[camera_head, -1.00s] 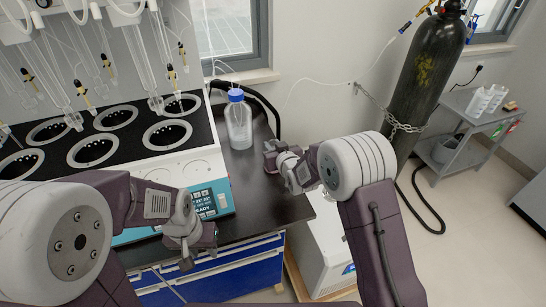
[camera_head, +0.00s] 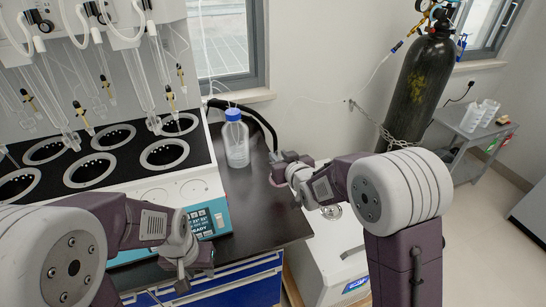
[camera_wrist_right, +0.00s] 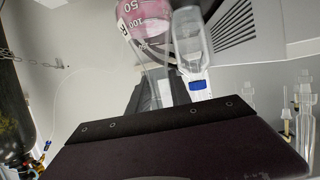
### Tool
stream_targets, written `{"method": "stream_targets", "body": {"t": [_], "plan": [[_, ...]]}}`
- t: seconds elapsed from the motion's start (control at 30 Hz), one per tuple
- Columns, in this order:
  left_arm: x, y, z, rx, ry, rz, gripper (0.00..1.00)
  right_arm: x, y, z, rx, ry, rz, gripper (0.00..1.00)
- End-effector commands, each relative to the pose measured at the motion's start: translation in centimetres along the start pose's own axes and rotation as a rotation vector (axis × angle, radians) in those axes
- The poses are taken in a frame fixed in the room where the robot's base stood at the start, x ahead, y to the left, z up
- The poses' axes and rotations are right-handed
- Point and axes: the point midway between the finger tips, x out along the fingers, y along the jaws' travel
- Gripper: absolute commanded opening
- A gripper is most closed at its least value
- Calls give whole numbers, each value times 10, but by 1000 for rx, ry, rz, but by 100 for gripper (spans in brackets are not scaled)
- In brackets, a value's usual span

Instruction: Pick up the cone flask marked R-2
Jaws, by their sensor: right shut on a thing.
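A flask with pink liquid (camera_wrist_right: 146,22) shows at the top of the right wrist view, cut by the edge. It bears the marks 100 and 50 and part of a letter that looks like R; the full label cannot be read. My right gripper (camera_head: 277,171) is shut on this flask near the bench's right edge. In the head view the flask is mostly hidden by the gripper, and I cannot tell whether it touches the bench. My left gripper (camera_head: 185,268) hangs low before the distiller's front panel; its fingers are too unclear to judge.
A clear bottle with a blue cap (camera_head: 236,140) stands on the dark bench (camera_head: 250,205), left of my right gripper. The multi distiller (camera_head: 120,155) fills the left. A white box (camera_head: 325,255) is right of the bench. A chained gas cylinder (camera_head: 418,85) stands at the back right.

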Motion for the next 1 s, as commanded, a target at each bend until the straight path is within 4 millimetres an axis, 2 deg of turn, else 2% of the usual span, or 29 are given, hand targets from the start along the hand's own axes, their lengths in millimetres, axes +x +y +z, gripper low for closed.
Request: {"method": "stream_targets", "body": {"t": [0.2,0.5,0.7,1.0], "plan": [[-2,0,0,0,0,0,36,-31,9,-9,0,4,1,0],[-4,0,0,0,0,0,36,-59,17,-14,-1,2,0,0],[-5,0,0,0,0,0,36,-69,19,-16,0,1,1,0],[-5,0,-1,0,0,0,36,-73,20,-16,0,2,0,0]]}}
